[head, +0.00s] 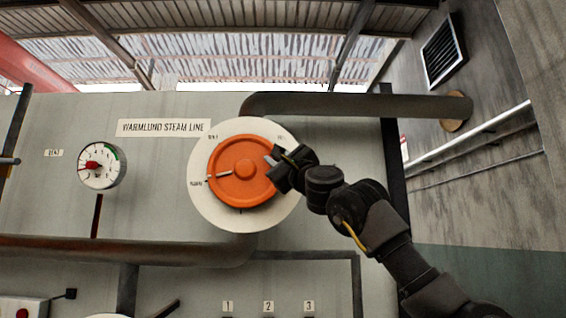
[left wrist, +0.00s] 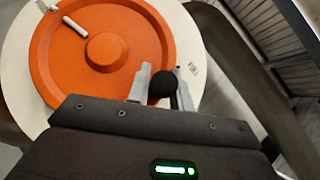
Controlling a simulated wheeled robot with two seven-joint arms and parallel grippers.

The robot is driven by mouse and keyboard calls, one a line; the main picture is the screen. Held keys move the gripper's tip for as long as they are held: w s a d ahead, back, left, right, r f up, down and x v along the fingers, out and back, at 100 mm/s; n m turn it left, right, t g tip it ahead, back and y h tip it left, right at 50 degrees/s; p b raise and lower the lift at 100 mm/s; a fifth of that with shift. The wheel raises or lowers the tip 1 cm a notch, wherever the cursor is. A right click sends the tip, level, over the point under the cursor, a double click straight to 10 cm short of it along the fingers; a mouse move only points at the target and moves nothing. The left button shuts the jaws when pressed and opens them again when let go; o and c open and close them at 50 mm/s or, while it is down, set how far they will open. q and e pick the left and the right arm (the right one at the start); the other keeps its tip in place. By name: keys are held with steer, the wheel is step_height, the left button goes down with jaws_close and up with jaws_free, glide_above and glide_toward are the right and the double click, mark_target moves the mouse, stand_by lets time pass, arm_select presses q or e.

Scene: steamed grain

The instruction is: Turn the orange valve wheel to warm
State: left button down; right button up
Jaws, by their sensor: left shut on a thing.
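The orange valve wheel (head: 240,190) is on a round white plate (head: 203,205) on the grey panel. It also shows in the left wrist view (left wrist: 60,60). A white pointer mark on the wheel (head: 219,176) points left, close to a small label on the plate (head: 196,183) that seems to read "WARM". My left gripper (head: 274,162) is at the wheel's right edge, its arm reaching up from the lower right. In the left wrist view its two fingers are shut around a black knob (left wrist: 162,86) at the wheel's rim. My right gripper is not in view.
A thick pipe (head: 350,106) runs above the wheel and another (head: 130,250) below. A white rail (head: 470,135) crosses the right wall.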

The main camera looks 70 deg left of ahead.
arm_select(q)
steer(key=shift+r, duration=0.1)
steer(key=c, duration=1.3)
jaws_free()
steer(key=shift+d, duration=0.1)
steer(key=shift+o, duration=0.2)
steer(key=shift+w+d+f+b, duration=0.1)
steer(key=shift+d+f+b, duration=0.1)
steer(key=shift+f+b, duration=0.2)
steer(key=b+v, duration=0.5)
steer(key=v, duration=0.5)
steer(key=shift+d+r, duration=0.1)
steer(key=shift+r, duration=0.05)
